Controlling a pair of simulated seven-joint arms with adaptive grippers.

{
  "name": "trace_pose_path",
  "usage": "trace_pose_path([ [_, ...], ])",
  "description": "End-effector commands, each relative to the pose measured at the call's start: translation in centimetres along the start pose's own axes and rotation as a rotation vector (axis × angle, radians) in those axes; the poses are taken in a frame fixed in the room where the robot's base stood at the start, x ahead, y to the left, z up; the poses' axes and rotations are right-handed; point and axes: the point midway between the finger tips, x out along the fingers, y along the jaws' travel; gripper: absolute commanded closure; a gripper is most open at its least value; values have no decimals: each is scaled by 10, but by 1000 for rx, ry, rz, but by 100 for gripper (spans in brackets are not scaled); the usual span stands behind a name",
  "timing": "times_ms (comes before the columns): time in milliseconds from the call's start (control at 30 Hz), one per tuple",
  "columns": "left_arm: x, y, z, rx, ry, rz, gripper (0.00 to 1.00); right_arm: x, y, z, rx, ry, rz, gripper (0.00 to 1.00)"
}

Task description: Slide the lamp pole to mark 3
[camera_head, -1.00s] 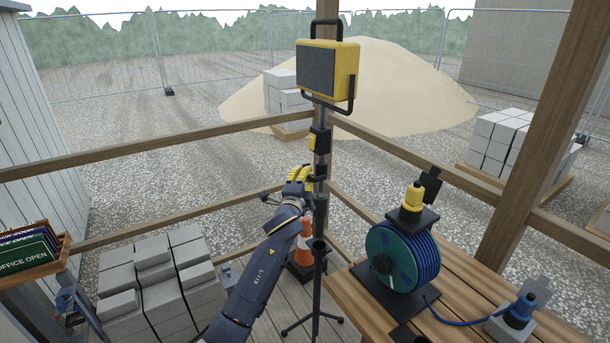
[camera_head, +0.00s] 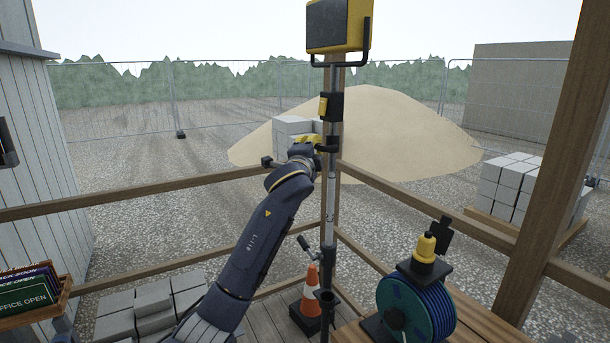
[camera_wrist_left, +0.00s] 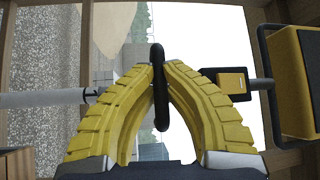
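The lamp pole (camera_head: 330,205) stands upright on a dark tripod; its silver tube shows above the dark lower sleeve (camera_head: 326,300). Small dark marks on the tube are too small to read. The yellow and black lamp (camera_head: 340,25) sits on top, its upper edge cut off. A clamp lever (camera_head: 305,245) sticks out to the left at the tube's lower end. My left gripper (camera_head: 318,146) is at the pole, below the lamp. My right gripper is out of view.
An orange and white cone (camera_head: 311,298) stands behind the tripod. The cable reel (camera_head: 415,305) is on the wooden bench at lower right. Grey blocks (camera_head: 135,310) and a sign box (camera_head: 55,300) are at lower left.

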Motion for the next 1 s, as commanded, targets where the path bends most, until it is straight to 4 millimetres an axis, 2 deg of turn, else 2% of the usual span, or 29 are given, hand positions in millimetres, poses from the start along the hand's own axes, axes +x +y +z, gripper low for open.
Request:
trace_pose_path([
  [33, 2, -13, -3, -1, 3, -3, 100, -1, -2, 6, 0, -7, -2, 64],
  [100, 3, -25, -4, -1, 2, -2, 100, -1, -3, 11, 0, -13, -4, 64],
  [300, 6, -49, -8, -3, 3, 0, 100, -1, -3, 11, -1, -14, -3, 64],
  [567, 8, -59, -9, -3, 4, 0, 100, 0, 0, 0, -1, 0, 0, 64],
  [833, 7, -62, -10, -3, 5, -6, 100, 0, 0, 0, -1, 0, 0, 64],
  [867, 7, -63, -10, -3, 5, -6, 92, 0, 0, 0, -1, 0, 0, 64],
  [1000, 7, -63, -10, -3, 5, -6, 76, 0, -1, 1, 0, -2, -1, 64],
])
